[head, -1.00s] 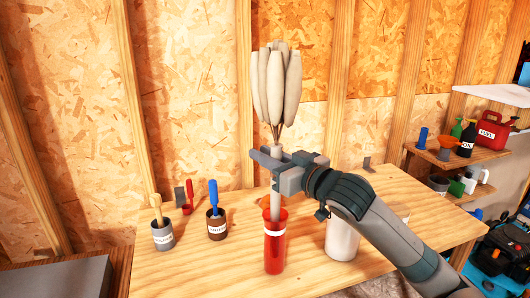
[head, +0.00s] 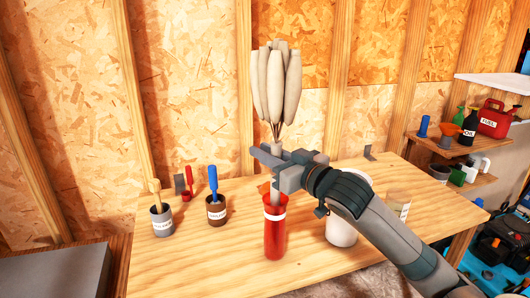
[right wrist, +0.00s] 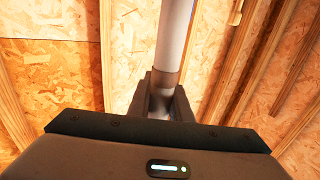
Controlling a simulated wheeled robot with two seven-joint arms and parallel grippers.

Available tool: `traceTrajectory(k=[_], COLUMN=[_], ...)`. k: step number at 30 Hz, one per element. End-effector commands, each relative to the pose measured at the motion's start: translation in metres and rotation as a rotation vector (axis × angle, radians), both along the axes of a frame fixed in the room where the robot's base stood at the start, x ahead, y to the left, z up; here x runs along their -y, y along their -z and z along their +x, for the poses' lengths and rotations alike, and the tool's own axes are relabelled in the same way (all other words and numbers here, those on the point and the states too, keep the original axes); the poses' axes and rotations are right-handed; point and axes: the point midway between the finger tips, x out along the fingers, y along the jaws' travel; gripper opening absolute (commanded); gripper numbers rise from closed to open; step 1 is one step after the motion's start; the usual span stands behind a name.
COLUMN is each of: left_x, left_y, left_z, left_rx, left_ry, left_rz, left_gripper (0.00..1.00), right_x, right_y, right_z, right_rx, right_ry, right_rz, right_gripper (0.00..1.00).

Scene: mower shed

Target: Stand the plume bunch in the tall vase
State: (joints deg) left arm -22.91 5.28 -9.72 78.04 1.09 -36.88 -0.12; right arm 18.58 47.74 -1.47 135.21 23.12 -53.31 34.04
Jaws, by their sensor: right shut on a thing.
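The plume bunch (head: 276,85) has pale, fat plumes fanned above a straight, light grey stem, and it stands upright. My right gripper (head: 272,168) is shut on its stem, below the plumes; in the right wrist view the stem (right wrist: 175,38) rises from between the jaws. The tall vase (head: 275,240) is a red cylinder with a white band, upright on the bench directly under the gripper. The stem's lower part overlaps the vase mouth and seems to be inside it; its bottom end is hidden. My left gripper is not in view.
On the wooden bench (head: 190,265), a grey can (head: 163,221) with a brush and a brown pot (head: 216,211) with a blue-handled tool stand left. A white container (head: 341,232), partly behind my right arm, stands right of the vase. A red fuel can (head: 493,119) sits on shelving at right.

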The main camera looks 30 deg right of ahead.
Motion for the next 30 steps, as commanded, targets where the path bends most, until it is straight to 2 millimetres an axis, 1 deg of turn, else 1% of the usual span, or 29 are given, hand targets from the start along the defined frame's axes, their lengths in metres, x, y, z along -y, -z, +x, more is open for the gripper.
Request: traceTrajectory(k=[1, 2, 3, 4, 5, 14, 19, 23, 30], left_x=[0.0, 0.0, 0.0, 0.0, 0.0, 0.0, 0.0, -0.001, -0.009], left_y=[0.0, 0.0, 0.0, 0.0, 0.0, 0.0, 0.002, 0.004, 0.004], left_z=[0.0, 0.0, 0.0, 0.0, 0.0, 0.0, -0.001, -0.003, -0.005], left_rx=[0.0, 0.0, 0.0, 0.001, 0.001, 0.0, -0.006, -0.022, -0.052], left_ry=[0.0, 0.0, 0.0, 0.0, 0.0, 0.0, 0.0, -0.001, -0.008], left_rz=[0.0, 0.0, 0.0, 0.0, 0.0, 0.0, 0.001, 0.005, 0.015], left_gripper=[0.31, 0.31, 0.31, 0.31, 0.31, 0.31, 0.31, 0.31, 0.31], right_x=[0.0, 0.0, 0.0, 0.0, 0.0, 0.0, 0.001, 0.003, 0.007], right_y=[0.0, 0.0, 0.0, 0.0, 0.0, 0.0, 0.001, 0.002, 0.002], right_z=[0.0, 0.0, 0.0, 0.0, 0.0, 0.0, -0.006, -0.017, -0.048], right_rx=[0.0, 0.0, 0.0, 0.0, 0.0, -0.001, 0.0, -0.002, -0.001], right_ry=[0.0, 0.0, 0.0, 0.0, 0.0, 0.0, 0.0, 0.0, 0.0], right_rz=[0.0, 0.0, 0.0, 0.0, 0.0, 0.0, 0.0, -0.001, -0.002], right_gripper=[0.0, 0.21, 0.3, 0.37, 0.4, 0.4, 0.4, 0.4, 0.4])
